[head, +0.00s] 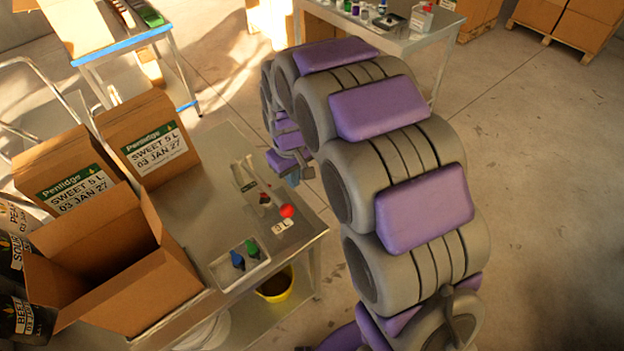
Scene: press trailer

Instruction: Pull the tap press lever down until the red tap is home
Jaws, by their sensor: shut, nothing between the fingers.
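The tap press (246,176) is a pale device on the metal bench. A round red ball (287,211) shows at its near right, probably the lever's knob; the lever itself is hard to make out. A small dark and red piece (265,198) sits at the foot of the press; I cannot tell if it is the red tap or how it is seated. My gripper (298,178) is small and partly hidden at the end of my arm, right of the press and beyond the ball. It looks shut and empty, apart from the ball.
A white tray (222,266) with a blue tap (237,260) and a green tap (252,249) lies at the bench's near edge. An open carton (100,265) and closed cartons (155,140) fill the left. A yellow bucket (276,286) stands below.

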